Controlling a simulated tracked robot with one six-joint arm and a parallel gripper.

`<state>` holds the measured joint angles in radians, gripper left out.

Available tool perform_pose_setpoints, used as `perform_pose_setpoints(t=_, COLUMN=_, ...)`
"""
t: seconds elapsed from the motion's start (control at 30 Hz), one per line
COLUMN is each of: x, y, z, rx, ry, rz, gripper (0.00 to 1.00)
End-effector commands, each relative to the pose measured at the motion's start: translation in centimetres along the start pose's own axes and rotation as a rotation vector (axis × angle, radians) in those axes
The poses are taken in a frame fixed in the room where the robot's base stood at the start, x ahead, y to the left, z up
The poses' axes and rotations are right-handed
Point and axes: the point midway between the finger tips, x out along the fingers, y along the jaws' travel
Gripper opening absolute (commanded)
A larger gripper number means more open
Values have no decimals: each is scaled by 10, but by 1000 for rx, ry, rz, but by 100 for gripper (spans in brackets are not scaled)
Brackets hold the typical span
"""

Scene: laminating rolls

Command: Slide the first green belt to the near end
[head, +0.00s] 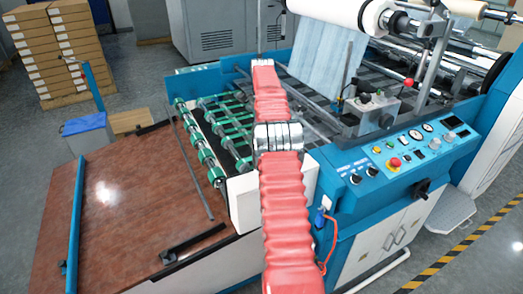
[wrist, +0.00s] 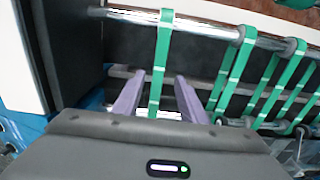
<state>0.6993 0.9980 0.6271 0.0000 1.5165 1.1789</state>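In the wrist view my gripper (wrist: 160,76) has two purple fingers spread apart. One green belt (wrist: 163,45) with pale marks runs between them, with a gap visible on each side; I cannot tell how deep the fingers reach around it. This belt stands apart at the left of the row and loops over a chrome shaft (wrist: 204,29). In the head view my arm's red sleeve hides much of the machine, and my gripper cannot be made out there. The green belts (head: 222,119) show left of the sleeve.
More green belts (wrist: 230,72) lie to the right in the wrist view. A dark panel (wrist: 62,50) with a white edge stands at the left. In the head view a brown table (head: 110,205) lies left of the belts, and a blue control panel (head: 415,145) stands right.

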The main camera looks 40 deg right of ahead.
Motion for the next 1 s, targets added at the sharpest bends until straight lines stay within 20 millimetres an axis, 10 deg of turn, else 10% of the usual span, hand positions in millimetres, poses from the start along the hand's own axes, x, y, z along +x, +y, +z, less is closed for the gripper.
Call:
perform_pose_setpoints(t=0.5, x=73, y=0, z=0, rx=0, ry=0, rz=1, gripper=38)
perform_pose_setpoints(t=1.0, x=80, y=0, z=0, rx=1, ry=0, rz=0, gripper=31)
